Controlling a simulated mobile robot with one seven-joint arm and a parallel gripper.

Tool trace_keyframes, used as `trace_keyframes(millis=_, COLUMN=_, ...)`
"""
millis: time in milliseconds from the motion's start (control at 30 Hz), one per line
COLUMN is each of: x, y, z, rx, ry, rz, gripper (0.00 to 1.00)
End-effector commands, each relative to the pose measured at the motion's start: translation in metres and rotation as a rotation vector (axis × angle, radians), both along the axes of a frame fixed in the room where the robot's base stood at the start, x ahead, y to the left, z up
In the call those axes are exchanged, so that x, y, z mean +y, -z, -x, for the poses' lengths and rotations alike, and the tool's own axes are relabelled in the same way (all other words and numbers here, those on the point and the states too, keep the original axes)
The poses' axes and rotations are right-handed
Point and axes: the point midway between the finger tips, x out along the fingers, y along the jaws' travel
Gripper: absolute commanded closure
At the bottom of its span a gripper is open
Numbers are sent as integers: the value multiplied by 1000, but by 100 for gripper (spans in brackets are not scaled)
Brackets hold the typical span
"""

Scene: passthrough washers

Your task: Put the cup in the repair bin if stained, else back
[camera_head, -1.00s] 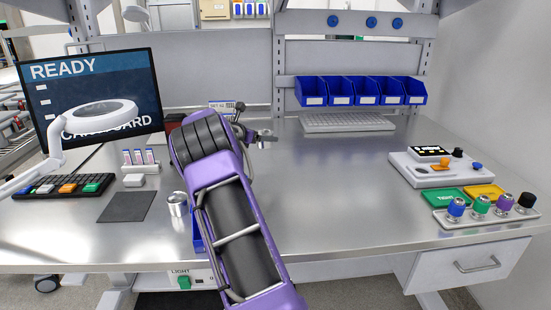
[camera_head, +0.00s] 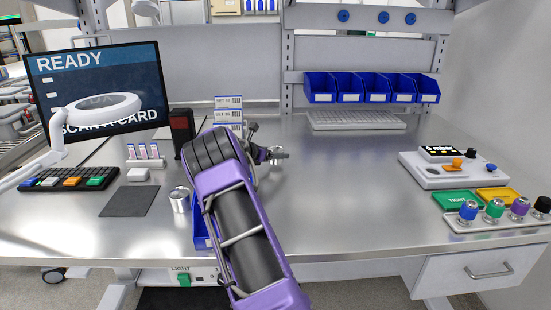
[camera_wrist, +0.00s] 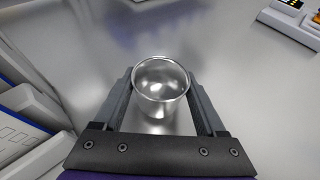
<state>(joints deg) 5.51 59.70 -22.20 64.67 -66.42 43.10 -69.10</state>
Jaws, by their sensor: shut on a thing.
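A shiny metal cup (camera_wrist: 160,88) sits between the two fingers of my gripper (camera_wrist: 161,104) in the wrist view, mouth toward the camera. Its visible rim and inner wall look bright and plain; I cannot make out a stain, and its far outer side is hidden. In the head view my gripper (camera_head: 277,156) is over the middle of the steel bench, shut on the cup, which is small there. A blue bin (camera_head: 201,238) at the bench's front edge is partly hidden by my arm. I cannot tell which bin is the repair bin.
Another metal vessel (camera_head: 180,200) stands left of my arm, near a dark mat (camera_head: 130,201). A ring lamp (camera_head: 102,108) and a screen reading READY (camera_head: 95,80) are at left. Several blue bins (camera_head: 371,88) hang at the back. A control box (camera_head: 455,168) is at right. The bench's middle right is clear.

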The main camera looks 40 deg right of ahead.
Motion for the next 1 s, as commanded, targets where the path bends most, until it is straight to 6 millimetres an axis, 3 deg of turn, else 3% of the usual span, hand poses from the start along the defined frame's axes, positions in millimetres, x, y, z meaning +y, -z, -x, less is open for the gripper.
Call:
trace_keyframes(millis=100, x=0, y=14, z=0, rx=1, ry=0, rz=0, gripper=83)
trace_keyframes(millis=467, x=0, y=18, z=0, rx=0, ry=0, rz=0, gripper=83)
trace_keyframes(millis=500, x=0, y=17, z=0, rx=0, ry=0, rz=0, gripper=21)
trace_keyframes(millis=600, x=0, y=17, z=0, rx=0, ry=0, rz=0, gripper=3)
trace_keyframes(millis=633, x=0, y=17, z=0, rx=0, ry=0, rz=0, gripper=0)
trace_keyframes(millis=1000, x=7, y=10, z=1, rx=-1, ry=-2, rz=0, gripper=0)
